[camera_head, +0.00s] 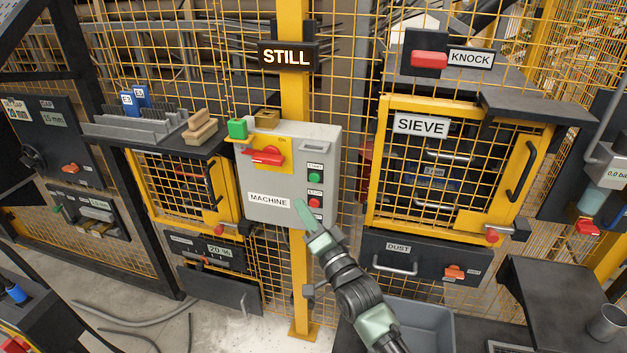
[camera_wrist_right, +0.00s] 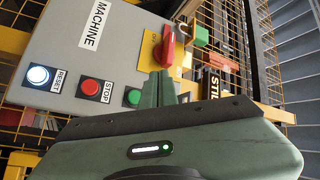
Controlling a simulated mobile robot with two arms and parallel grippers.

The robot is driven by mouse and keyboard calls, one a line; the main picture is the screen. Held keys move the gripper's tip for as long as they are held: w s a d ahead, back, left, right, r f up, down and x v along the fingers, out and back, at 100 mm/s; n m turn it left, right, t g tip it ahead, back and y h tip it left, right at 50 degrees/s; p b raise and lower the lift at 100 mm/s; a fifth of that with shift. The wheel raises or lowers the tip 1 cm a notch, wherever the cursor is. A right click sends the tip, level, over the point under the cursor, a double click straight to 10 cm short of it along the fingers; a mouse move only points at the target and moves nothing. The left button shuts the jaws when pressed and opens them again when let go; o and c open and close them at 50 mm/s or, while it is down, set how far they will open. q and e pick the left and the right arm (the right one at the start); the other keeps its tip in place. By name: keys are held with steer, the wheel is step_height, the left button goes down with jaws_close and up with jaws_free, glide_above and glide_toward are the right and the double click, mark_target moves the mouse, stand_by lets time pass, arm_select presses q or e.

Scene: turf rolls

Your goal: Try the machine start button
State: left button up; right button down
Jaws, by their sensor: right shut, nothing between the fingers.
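The grey machine box (camera_head: 257,180), labelled MACHINE, hangs on a yellow post. Its green start button (camera_head: 315,178) is above a red stop button (camera_head: 315,202); a red rotary switch (camera_head: 265,156) sits on a yellow plate at upper left. In the wrist view the start button (camera_wrist_right: 132,97) shows just left of my fingers, beyond the stop button (camera_wrist_right: 90,88) and a lit white reset button (camera_wrist_right: 38,76). My right gripper (camera_head: 303,212) is shut and empty at the box's lower edge, covering the reset button in the head view. Contact cannot be told. My left gripper is out of view.
A lit sign (camera_head: 287,56) above the box reads STILL. A green block (camera_head: 238,128) is at the box's top left corner. The yellow-framed sieve door (camera_head: 378,170) is to the right, with a dust drawer (camera_head: 430,264) below. A shelf with blocks is to the left.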

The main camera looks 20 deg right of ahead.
mark_target(315, 177)
steer(key=shift+w+d+b, duration=0.6)
steer(key=shift+w+d, duration=0.15)
steer(key=shift+w, duration=0.35)
steer(key=shift+w+d+b, duration=0.65)
steer(key=shift+w+d, duration=0.1)
steer(key=shift+w, duration=0.35)
steer(key=shift+w+d+b, duration=0.6)
steer(key=shift+w+d, duration=0.15)
steer(key=shift+w, duration=0.35)
steer(key=shift+w, duration=0.1)
steer(key=shift+w+d, duration=0.2)
steer(key=shift+w, duration=0.05)
steer(key=shift+w+d+b, duration=0.25)
steer(key=shift+w+b, duration=0.1)
steer(key=shift+s, duration=0.1)
stand_by(0.4)
steer(key=shift+s+a+p, duration=0.45)
steer(key=shift+s+p, duration=0.2)
